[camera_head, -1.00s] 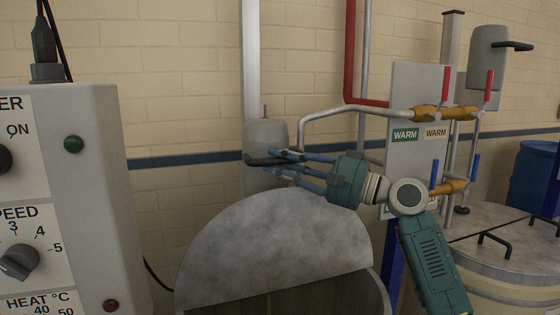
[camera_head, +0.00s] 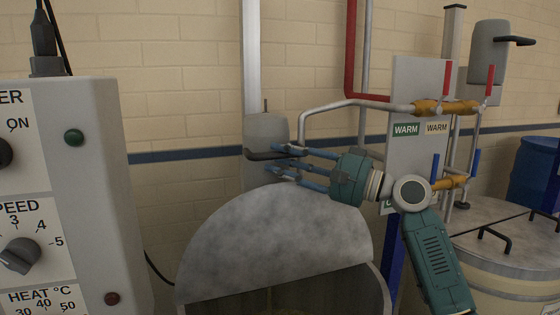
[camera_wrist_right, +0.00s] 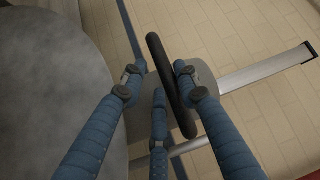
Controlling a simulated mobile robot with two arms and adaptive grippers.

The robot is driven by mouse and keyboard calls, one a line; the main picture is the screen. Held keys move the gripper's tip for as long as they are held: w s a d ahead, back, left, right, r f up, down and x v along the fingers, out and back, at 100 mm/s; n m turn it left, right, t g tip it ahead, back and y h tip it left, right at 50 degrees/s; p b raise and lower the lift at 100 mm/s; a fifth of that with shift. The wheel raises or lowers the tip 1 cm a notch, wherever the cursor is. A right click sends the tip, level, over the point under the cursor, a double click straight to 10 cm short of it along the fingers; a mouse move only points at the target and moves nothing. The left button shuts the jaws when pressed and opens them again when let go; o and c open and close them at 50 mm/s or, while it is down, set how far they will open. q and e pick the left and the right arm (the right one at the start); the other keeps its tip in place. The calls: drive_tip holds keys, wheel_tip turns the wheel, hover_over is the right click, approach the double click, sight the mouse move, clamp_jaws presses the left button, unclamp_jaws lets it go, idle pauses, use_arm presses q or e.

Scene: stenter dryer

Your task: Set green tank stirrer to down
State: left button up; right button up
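A grey stirrer head (camera_head: 266,131) with a black bar handle (camera_head: 262,155) sits on a vertical metal post (camera_head: 251,50) behind a tank whose grey lid (camera_head: 275,240) stands raised. No green shows on this tank. My right gripper (camera_head: 285,160) is at the handle, its blue fingers reaching in from the right. In the right wrist view the handle (camera_wrist_right: 172,85) passes between the spread fingers. The right-hand finger is close to or touching it; a gap shows on the left-hand side. My left gripper is not in view.
A control box (camera_head: 100,180) with knobs stands at left. Pipes with red and blue valve levers and a WARM panel (camera_head: 405,100) are behind my right arm. At right are a second stirrer (camera_head: 487,52), a lidded tank (camera_head: 500,240) and a blue barrel (camera_head: 535,172).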

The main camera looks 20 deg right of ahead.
drive_tip(key=v, duration=1.1)
drive_tip(key=shift+s, duration=0.2)
drive_tip(key=shift+d, duration=0.1)
